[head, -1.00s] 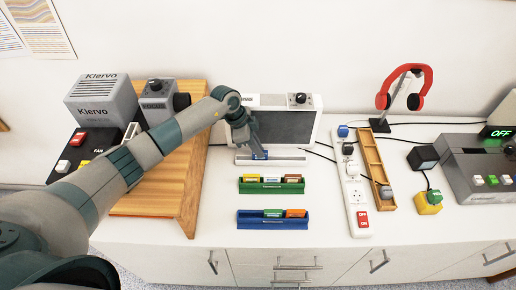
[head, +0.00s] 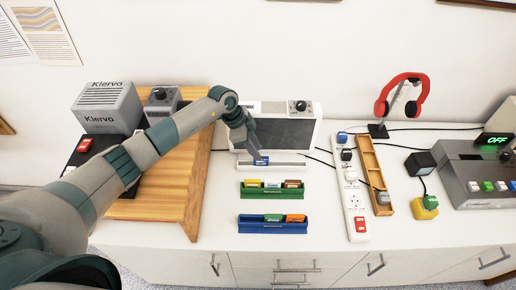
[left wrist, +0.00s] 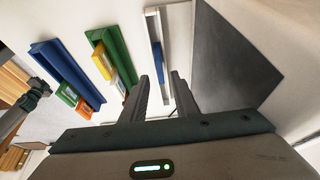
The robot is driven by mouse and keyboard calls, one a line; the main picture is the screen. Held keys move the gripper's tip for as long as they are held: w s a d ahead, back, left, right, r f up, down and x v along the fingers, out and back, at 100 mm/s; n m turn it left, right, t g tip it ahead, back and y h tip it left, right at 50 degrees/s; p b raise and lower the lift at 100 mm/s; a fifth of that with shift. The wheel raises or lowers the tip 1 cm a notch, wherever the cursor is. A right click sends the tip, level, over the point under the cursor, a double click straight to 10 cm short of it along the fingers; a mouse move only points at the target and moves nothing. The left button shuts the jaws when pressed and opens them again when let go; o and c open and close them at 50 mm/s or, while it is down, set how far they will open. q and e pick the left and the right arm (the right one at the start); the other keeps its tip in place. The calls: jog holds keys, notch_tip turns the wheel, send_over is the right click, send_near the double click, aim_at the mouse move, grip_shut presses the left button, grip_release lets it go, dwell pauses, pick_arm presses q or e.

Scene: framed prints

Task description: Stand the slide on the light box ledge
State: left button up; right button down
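The slide (head: 262,160) shows blue on the pale light box ledge (head: 285,163), left of its middle, and seems to stand upright there. It also shows in the left wrist view (left wrist: 158,60) as a blue strip along the ledge. The light box (head: 285,131) has a dark screen and a knob on top. My left gripper (head: 250,147) is just above and behind the slide. In the left wrist view its two fingers (left wrist: 160,95) are apart with nothing between them. My right arm seems to show at the left edge there, too small to read its fingers.
A green rack (head: 271,195) and a blue rack (head: 272,228) with coloured slides lie in front of the ledge. A power strip (head: 354,200) and wooden tray (head: 374,170) stand right. A wooden board (head: 188,190) stands left. White counter between racks and strip is clear.

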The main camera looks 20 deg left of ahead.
pick_arm(q)
jog(key=w+p+v, duration=0.1)
jog(key=p+v, duration=0.6)
jog(key=v, duration=0.1)
jog(key=shift+s+r, duration=0.3)
jog(key=shift+s, duration=0.25)
jog(key=shift+a, duration=0.1)
